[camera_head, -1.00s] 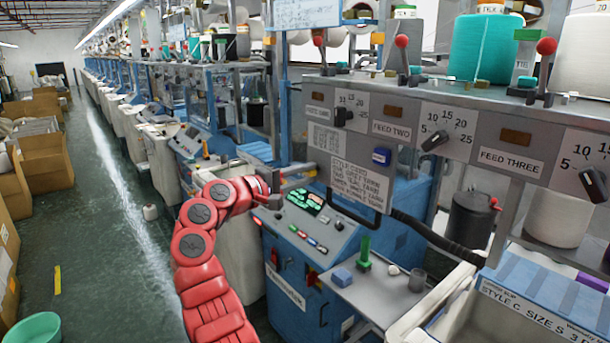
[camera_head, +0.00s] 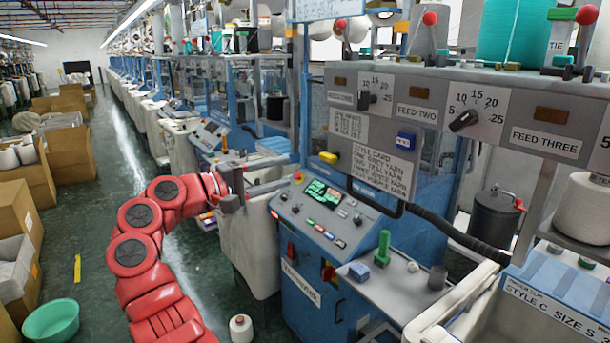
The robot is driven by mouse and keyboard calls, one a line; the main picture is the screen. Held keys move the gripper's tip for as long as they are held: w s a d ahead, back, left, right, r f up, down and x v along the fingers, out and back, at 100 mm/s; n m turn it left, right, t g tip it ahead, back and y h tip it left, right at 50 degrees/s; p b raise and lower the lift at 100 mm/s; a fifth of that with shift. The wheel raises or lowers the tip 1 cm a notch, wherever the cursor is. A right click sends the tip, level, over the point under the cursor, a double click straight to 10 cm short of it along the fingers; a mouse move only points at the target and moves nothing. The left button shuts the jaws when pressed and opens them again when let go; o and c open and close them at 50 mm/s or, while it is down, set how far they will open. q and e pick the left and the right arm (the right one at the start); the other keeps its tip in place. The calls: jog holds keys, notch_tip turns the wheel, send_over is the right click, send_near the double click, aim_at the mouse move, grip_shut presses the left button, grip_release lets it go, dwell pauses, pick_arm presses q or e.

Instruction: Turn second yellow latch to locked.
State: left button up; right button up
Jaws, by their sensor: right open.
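A yellow latch-like block (camera_head: 329,158) sits at the left edge of the style card (camera_head: 381,172), below the feed panel. I cannot tell which is the second latch, or whether either is locked. My right gripper (camera_head: 236,190), on the red arm, is open and empty. In the picture it is left of the yellow block and apart from it, before the neighbouring machines. My left gripper is out of view.
A control panel (camera_head: 325,212) tops the blue cabinet. A small shelf (camera_head: 400,295) holds a green peg (camera_head: 383,247) and a blue block (camera_head: 358,272). A black hose (camera_head: 450,235) runs right. Boxes (camera_head: 68,155) line the aisle's left side; its floor is mostly clear.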

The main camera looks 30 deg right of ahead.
jog(key=a, duration=0.5)
jog(key=shift+s+b, duration=0.2)
jog(key=shift+b, duration=0.2)
jog(key=shift+d, duration=0.1)
